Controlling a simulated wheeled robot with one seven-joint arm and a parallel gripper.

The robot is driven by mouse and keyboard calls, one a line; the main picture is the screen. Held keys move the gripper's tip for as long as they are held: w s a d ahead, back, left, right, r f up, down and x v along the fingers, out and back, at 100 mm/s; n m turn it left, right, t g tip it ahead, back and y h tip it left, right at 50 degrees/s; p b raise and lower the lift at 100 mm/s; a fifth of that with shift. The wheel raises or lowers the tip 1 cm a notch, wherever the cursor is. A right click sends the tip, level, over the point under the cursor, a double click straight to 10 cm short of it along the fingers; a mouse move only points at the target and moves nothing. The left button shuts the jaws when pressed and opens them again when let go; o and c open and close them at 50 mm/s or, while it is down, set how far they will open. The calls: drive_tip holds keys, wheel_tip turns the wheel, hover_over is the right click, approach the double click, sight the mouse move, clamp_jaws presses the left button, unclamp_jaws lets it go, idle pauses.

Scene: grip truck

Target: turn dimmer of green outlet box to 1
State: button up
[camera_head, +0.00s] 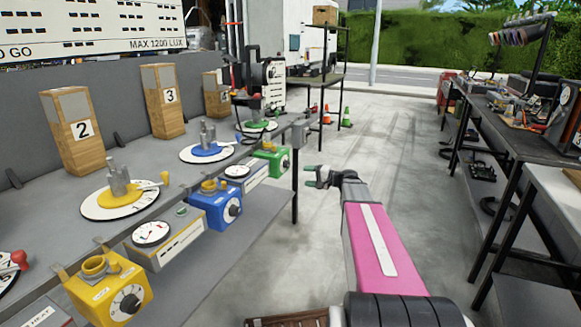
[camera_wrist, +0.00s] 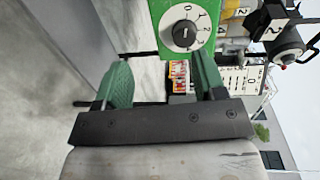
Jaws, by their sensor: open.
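The green outlet box (camera_head: 272,160) hangs at the table's front edge, at the far end of a row of boxes. In the wrist view the green box (camera_wrist: 160,42) is at the top, with its dimmer (camera_wrist: 185,35), a black knob on a white dial numbered 0 upward. The knob's exact setting is too small to tell. My gripper (camera_head: 312,176) is to the right of the box and apart from it. In the wrist view my gripper (camera_wrist: 162,80) has its two green fingers spread, nothing between them, with the dimmer beyond the fingertips.
A blue box (camera_head: 218,207) and a yellow box (camera_head: 108,292) hang nearer along the same edge, with meter boxes between. A table leg (camera_head: 295,185) stands beside the green box. The concrete aisle (camera_head: 375,140) is clear; a workbench (camera_head: 530,135) stands at right.

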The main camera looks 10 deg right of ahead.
sight(289, 165)
drive_tip(key=shift+m+t+y, duration=0.3)
drive_tip(key=shift+t, duration=0.4)
drive_tip(key=w+a, duration=0.2)
drive_tip(key=w+a+r, duration=0.1)
drive_tip(key=w+a, duration=0.1)
drive_tip(key=w, duration=0.1)
drive_tip(key=w+a+r, duration=0.1)
drive_tip(key=w+a, duration=0.1)
drive_tip(key=a, duration=0.1)
drive_tip(key=shift+w+r, duration=0.1)
drive_tip(key=shift+w, duration=0.2)
drive_tip(key=c, duration=0.9)
